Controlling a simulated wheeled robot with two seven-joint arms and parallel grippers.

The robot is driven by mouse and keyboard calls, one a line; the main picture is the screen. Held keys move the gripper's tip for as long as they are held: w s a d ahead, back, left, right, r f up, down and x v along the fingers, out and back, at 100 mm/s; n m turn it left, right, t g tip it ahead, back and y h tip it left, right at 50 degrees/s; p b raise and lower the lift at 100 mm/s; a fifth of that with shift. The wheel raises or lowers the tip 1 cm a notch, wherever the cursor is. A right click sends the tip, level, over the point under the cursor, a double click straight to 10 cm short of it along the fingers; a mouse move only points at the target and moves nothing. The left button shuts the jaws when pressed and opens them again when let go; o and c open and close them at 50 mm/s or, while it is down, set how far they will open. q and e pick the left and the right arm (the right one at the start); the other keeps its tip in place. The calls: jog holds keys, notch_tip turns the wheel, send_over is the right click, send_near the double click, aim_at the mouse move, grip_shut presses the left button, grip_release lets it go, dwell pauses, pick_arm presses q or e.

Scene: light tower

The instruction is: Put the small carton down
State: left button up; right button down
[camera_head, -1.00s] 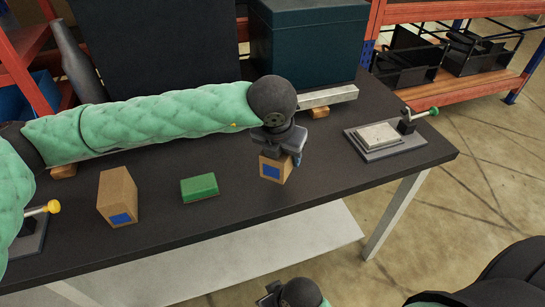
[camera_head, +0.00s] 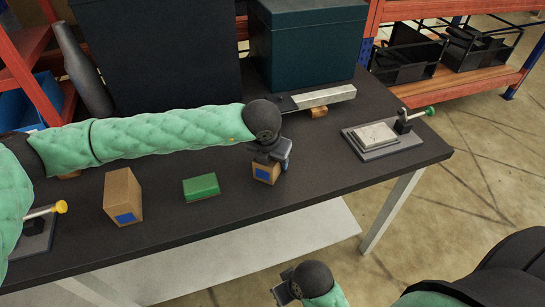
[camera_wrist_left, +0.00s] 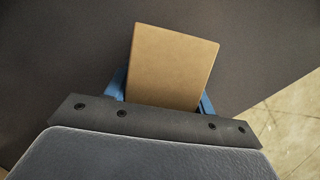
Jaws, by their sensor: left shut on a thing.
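The small carton (camera_head: 265,172) is a brown box with a blue patch on its front. It is at the right of the row on the dark table (camera_head: 330,170). My left gripper (camera_head: 270,158) comes down over it and is shut on its upper part. In the left wrist view the carton (camera_wrist_left: 170,65) sits between the blue fingers of the left gripper (camera_wrist_left: 162,95). The carton looks upright, at or very near the tabletop; I cannot tell whether it touches. My right gripper (camera_head: 283,290) is low at the bottom, away from the table, its fingers too unclear to judge.
A green block (camera_head: 201,187) and a larger brown carton (camera_head: 123,197) stand to the left on the table. A clamp fixture (camera_head: 380,138) is at the right, and a metal bar (camera_head: 322,97) lies behind. A dark green box (camera_head: 308,45) stands at the back.

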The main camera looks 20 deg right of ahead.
pick_arm(q)
jog(key=shift+f, duration=0.1)
jog(key=o, duration=1.1)
jog(key=shift+c, duration=0.2)
pick_arm(e)
jog(key=shift+w+a+f, duration=0.15)
jog(key=shift+a+f, duration=0.2)
jog(key=shift+f, duration=0.3)
jog(key=shift+d, duration=0.1)
pick_arm(q)
jog(key=shift+r, duration=0.25)
jog(key=shift+s+a+r, duration=0.1)
jog(key=shift+r, duration=0.2)
jog(key=b+v, duration=0.3)
jog(key=v, duration=0.7)
jog(key=shift+s+r, duration=0.15)
jog(key=shift+r, duration=0.35)
pick_arm(e)
jog(key=shift+t+y, duration=0.5)
jog(key=shift+y, duration=0.2)
jog(key=shift+w+a+f, duration=0.2)
jog(key=shift+a+f, duration=0.45)
jog(key=shift+a, duration=0.05)
jog(key=shift+w+a+f, duration=0.2)
jog(key=shift+a+f, duration=0.4)
jog(key=shift+a, duration=0.1)
jog(key=shift+w+a+f, duration=0.2)
jog(key=shift+a+f, duration=0.45)
jog(key=shift+a, duration=0.05)
jog(key=shift+d, duration=0.1)
